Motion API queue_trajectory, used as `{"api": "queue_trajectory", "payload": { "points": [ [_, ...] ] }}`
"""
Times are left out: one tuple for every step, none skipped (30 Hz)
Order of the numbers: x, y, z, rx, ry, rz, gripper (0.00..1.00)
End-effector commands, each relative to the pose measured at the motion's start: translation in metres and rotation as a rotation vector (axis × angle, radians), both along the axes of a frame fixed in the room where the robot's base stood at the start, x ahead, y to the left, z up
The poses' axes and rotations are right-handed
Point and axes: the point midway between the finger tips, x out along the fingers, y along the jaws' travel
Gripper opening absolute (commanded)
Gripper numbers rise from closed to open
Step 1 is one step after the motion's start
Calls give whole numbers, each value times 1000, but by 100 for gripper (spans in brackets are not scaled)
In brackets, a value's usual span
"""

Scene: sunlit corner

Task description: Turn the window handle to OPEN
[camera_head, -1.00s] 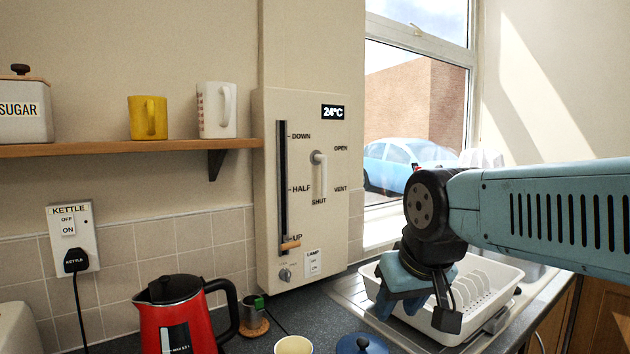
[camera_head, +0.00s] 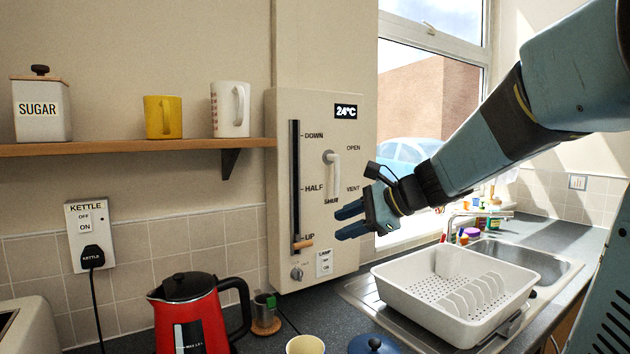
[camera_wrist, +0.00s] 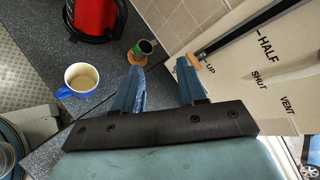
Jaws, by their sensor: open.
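The window handle (camera_head: 334,178) is a white lever on the cream wall panel (camera_head: 285,270). It hangs down from its round pivot, its lower end at the SHUT label. OPEN is printed to the right of the pivot, and VENT lower right. My gripper (camera_head: 343,222) is open and empty, in front of the panel's lower right, just below the handle in the picture. Its fingers point left and are apart from the handle as far as I can tell. In the wrist view both blue fingers (camera_wrist: 159,68) are spread, with the SHUT and VENT labels to their right.
A red kettle (camera_head: 205,310), a blue mug (camera_wrist: 80,80) and a white dish rack (camera_head: 410,292) stand below. A shelf (camera_head: 100,149) with mugs is left.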

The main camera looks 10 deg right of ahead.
Motion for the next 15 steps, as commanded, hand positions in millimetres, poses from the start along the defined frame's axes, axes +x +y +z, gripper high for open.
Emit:
{"api": "queue_trajectory", "payload": {
  "points": [
    [22,-10,5,105,31,-69,41],
    [34,-15,10,172,48,-110,41],
    [49,-24,16,260,67,-162,41],
    [61,-31,20,324,81,-201,41],
    [72,-39,24,387,92,-238,41],
    [86,-50,28,467,108,-283,41],
    [95,-57,32,523,116,-312,41],
    [104,-65,34,577,124,-340,41],
    [114,-76,37,641,134,-375,41],
    [121,-83,40,685,139,-397,41],
    [127,-90,42,725,143,-417,41],
    [134,-98,44,771,148,-439,41],
    [138,-103,45,801,150,-453,41],
    [142,-107,46,825,151,-464,41],
    [146,-113,47,853,154,-477,41]
  ]
}}
